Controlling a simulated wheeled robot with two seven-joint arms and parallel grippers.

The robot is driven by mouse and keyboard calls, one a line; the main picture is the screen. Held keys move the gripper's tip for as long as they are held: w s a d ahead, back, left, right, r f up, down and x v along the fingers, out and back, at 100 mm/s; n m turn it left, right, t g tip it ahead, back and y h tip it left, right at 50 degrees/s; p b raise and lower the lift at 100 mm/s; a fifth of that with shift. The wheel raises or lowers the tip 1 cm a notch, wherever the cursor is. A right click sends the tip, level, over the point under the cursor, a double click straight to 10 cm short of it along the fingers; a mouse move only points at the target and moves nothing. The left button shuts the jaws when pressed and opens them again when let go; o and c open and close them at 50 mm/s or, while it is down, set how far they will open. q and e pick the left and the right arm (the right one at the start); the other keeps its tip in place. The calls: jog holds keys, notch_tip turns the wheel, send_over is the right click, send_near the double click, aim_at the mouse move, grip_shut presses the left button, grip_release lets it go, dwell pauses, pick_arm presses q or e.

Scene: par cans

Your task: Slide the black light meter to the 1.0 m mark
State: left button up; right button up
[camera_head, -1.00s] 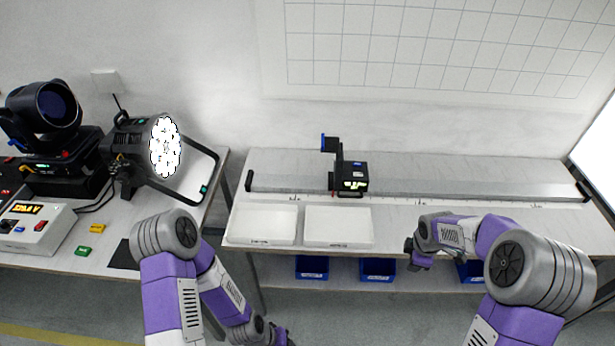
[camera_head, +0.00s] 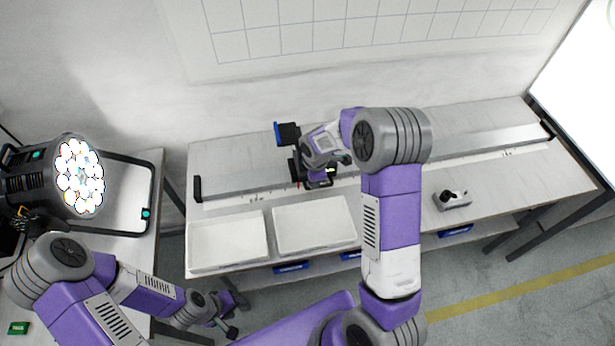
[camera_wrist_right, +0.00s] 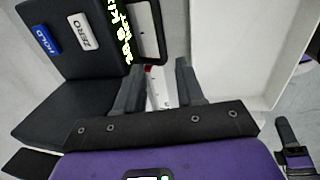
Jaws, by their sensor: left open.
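The black light meter (camera_head: 296,163), with a blue-tipped sensor head on its post, stands on the long grey rail (camera_head: 470,142), left of the rail's middle. My right gripper (camera_head: 337,166) is at the meter and partly hides it. In the right wrist view the meter (camera_wrist_right: 90,25) shows its HOLD and ZERO buttons, lit display and a dark handle loop (camera_wrist_right: 150,42). There my right gripper (camera_wrist_right: 157,85) is open, its fingers apart just short of the loop, with a white strip behind them. My left gripper (camera_head: 229,318) is open and empty, low at the left.
Two white trays (camera_head: 228,243) (camera_head: 313,224) stand in front of the rail. A grey device with a black knob (camera_head: 452,199) sits on the bench at right. A lit lamp (camera_head: 80,178) stands at left. The rail right of my arm looks clear. The scale marks are too small to read.

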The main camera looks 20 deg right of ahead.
notch_tip(320, 180, down, 4)
jog(key=shift+w+d+f, duration=0.1)
jog(key=shift+w+f, duration=0.1)
jog(key=shift+f, duration=0.2)
jog(key=shift+s, duration=0.1)
grip_shut()
